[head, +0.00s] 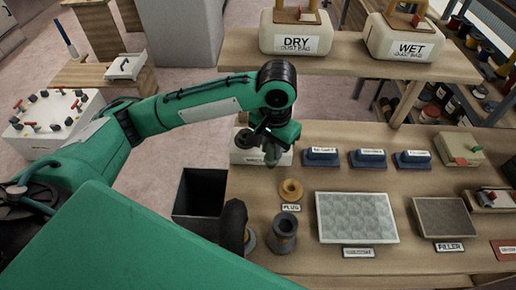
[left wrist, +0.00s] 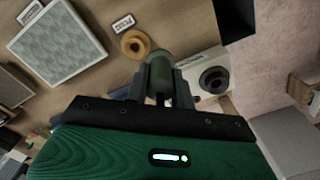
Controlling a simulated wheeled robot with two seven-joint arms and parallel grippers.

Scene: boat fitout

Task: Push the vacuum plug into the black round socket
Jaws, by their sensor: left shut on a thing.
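The vacuum plug (left wrist: 160,68) is a grey-green cylinder. My left gripper (left wrist: 160,88) is shut on it in the left wrist view. In the head view the left gripper (head: 271,148) points down over the far left of the bench, with the plug (head: 271,157) at its tip. The black round socket (left wrist: 214,80) is on a white box (left wrist: 207,62), just right of the plug in the left wrist view and apart from it in the picture. In the head view my gripper covers most of the white box (head: 243,155) and hides the socket. My right gripper is not in view.
A tan ring (head: 290,190) lies by a PLUG label (head: 291,208), nearer than the white box. A grey spool-shaped piece (head: 284,232) stands closer. An open black bin (head: 196,184) is left of the bench. Several blue labelled blocks (head: 321,157) stand to the right.

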